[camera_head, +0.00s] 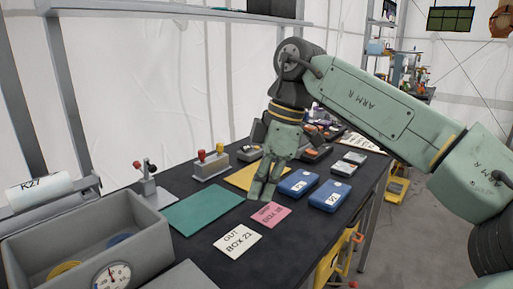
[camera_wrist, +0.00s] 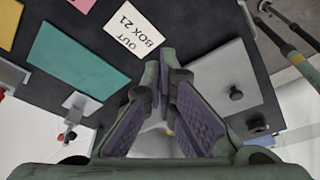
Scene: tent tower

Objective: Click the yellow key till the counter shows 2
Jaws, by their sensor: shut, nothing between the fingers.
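My gripper (camera_head: 262,190) hangs over the table with its fingers pointing down and together, empty. In the wrist view its fingers (camera_wrist: 165,75) converge with nothing between them. A small grey control box (camera_head: 211,167) stands at the back of the table, left of my gripper and apart from it. It carries a red knob (camera_head: 201,155) and a yellow knob or key (camera_head: 220,148). I cannot make out a counter or any number on it. The yellow key does not show clearly in the wrist view.
The dark table (camera_head: 190,250) holds a green mat (camera_head: 205,207), a yellow mat (camera_head: 240,177), a pink card (camera_head: 270,214), a white OUT BOX 21 card (camera_head: 238,239) and two blue boxes (camera_head: 329,195). A lever stand (camera_head: 149,185) and grey bin (camera_head: 85,245) stand at left.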

